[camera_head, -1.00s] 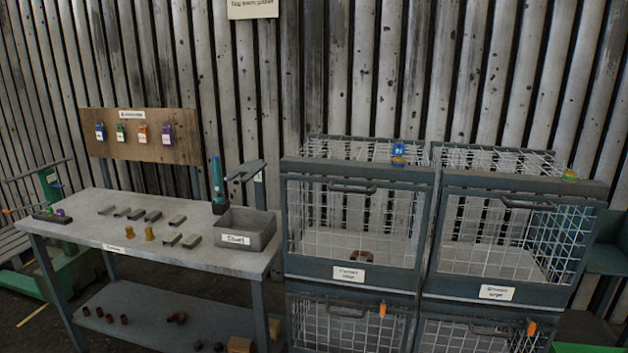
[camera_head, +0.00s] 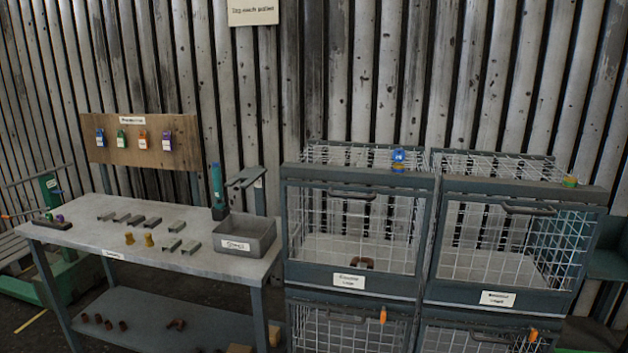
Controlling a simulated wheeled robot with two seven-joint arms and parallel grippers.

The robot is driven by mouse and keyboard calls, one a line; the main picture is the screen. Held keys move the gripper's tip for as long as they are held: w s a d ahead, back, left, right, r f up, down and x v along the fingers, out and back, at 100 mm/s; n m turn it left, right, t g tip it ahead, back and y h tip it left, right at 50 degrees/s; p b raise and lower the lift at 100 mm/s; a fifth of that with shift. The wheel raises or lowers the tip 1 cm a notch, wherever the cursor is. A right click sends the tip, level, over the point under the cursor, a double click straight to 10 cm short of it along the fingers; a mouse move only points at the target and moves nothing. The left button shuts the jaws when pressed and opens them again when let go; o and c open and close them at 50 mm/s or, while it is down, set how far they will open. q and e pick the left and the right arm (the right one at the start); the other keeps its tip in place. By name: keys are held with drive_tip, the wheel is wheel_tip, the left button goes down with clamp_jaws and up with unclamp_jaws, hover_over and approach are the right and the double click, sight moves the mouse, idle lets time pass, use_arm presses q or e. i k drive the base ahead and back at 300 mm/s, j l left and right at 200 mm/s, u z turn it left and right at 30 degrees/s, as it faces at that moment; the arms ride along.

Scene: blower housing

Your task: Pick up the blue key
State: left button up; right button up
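No blue key can be made out for certain at this size. A blue item with a white tag (camera_head: 100,137) hangs at the left end of the wooden board above the workbench. Green (camera_head: 121,139), orange (camera_head: 142,140) and purple (camera_head: 167,141) tagged items hang to its right. Neither of my grippers is in view.
A metal workbench (camera_head: 180,262) holds several small grey blocks, two yellow parts and a grey bin (camera_head: 245,235). A corrugated wall is behind.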

sight(398, 155)
drive_tip(key=l+u, duration=0.15)
drive_tip(key=l, duration=1.4)
drive_tip(key=k, duration=0.05)
